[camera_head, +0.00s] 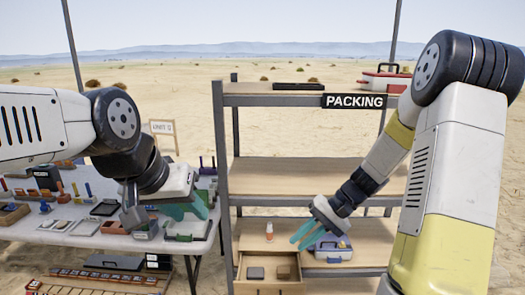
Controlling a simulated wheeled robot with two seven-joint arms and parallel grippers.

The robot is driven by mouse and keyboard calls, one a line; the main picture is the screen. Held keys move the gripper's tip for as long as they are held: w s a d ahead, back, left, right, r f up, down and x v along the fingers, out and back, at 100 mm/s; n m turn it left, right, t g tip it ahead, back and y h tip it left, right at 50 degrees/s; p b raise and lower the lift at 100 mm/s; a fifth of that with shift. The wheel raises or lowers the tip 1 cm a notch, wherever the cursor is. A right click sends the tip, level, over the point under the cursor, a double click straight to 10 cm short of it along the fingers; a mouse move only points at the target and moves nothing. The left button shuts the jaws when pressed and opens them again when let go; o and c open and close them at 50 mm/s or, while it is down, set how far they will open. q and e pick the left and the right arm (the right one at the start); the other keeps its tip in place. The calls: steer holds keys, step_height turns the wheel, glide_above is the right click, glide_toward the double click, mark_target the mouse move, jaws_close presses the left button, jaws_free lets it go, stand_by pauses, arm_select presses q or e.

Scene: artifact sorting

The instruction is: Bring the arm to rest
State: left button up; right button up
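My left arm comes in from the left, and its gripper (190,212) with teal fingers hangs over the right end of the white table (35,232). The fingers overlap the table's items in the picture, and I cannot tell whether they are parted. My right arm comes in from the right, and its gripper (304,235) with teal fingers points down and left in front of the shelf rack (290,164). It is just left of a blue and grey box (334,251) on the lower shelf. I see nothing clearly held in either gripper.
An open wooden drawer (268,291) holds a dark block and a brown block. A small white and orange bottle (269,231) stands above it. The PACKING sign (354,101) is on the top shelf edge, with a red and white case (386,80) to its right. The middle shelf is bare.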

steer(key=s+d+r+n+t+h, duration=0.1)
steer(key=s+r+t+h, duration=0.2)
steer(key=s+r, duration=0.4)
steer(key=s+d+r+n+t+h, duration=0.1)
steer(key=s+d+r+t+h, duration=0.1)
steer(key=s+r, duration=0.5)
step_height(320, 180, up, 6)
steer(key=shift+s+d+f+t+h, duration=0.15)
steer(key=shift+s+d+t+h, duration=0.1)
steer(key=shift+t+h, duration=0.5)
